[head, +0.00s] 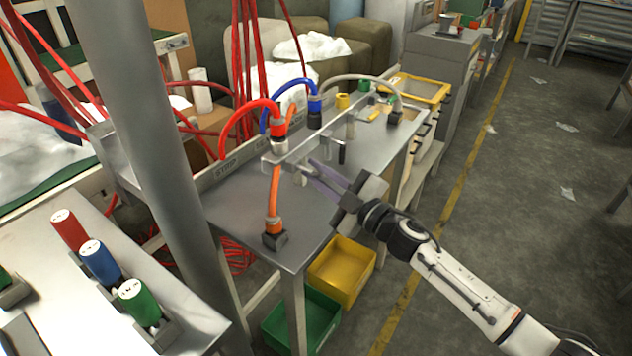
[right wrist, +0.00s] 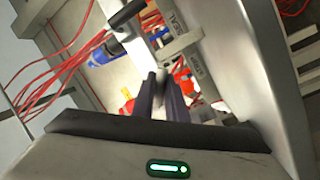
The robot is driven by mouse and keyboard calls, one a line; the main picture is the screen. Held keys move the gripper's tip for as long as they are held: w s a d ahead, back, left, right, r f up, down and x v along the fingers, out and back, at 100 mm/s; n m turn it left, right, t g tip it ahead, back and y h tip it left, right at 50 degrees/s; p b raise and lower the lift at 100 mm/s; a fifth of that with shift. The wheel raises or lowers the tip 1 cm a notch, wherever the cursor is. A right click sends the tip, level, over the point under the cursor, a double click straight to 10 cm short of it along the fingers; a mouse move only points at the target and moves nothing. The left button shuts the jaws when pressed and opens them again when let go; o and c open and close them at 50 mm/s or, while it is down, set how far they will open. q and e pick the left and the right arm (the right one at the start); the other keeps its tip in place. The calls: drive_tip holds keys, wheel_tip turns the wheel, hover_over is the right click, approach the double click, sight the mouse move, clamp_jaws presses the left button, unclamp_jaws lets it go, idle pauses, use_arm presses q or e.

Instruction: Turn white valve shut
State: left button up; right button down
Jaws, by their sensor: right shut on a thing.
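A grey rail with valves runs over the steel table (head: 232,207). The white valve (head: 299,179) sits near the rail's front end, and its pale handle is partly hidden by my fingers. My right gripper (head: 314,172) reaches in from the right, with its dark purple fingers closed on the white valve's handle. In the right wrist view the fingers (right wrist: 161,92) are close together beside the rail, and the handle between them is mostly hidden. A black valve handle (head: 341,153) hangs further along the rail and also shows in the right wrist view (right wrist: 127,13). My left gripper is not in view.
Orange (head: 272,190), blue (head: 313,112) and grey hoses plug in around the rail. Yellow (head: 341,262) and green (head: 302,318) bins stand below the table. Red, blue and green cylinders (head: 139,303) stand on a near-left bench. Open floor lies to the right.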

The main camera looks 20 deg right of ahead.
drive_tip(key=n+b, duration=0.2)
drive_tip(key=n, duration=0.1)
drive_tip(key=shift+w+d+r+y, duration=0.1)
drive_tip(key=shift+w+d+y, duration=0.1)
drive_tip(key=shift+y, duration=0.1)
drive_tip(key=n+b, duration=0.2)
drive_tip(key=shift+d+r+n+y, duration=0.1)
drive_tip(key=shift+r+n+y, duration=0.2)
drive_tip(key=shift+r+n, duration=0.1)
drive_tip(key=shift+r+n+b, duration=0.2)
drive_tip(key=shift+n+b, duration=0.3)
drive_tip(key=shift+n, duration=0.2)
drive_tip(key=shift+r+n+t+y+b, duration=0.1)
drive_tip(key=shift+n+t+y+b, duration=0.2)
drive_tip(key=shift+n, duration=0.2)
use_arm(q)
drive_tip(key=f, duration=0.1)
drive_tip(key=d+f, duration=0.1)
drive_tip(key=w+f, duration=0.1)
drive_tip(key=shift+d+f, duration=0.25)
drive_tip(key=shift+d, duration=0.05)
use_arm(e)
drive_tip(key=shift+r, duration=0.1)
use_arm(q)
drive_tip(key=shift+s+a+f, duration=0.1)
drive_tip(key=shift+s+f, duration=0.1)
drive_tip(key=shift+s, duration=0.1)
use_arm(e)
drive_tip(key=shift+r+n, duration=0.1)
drive_tip(key=shift+n, duration=0.3)
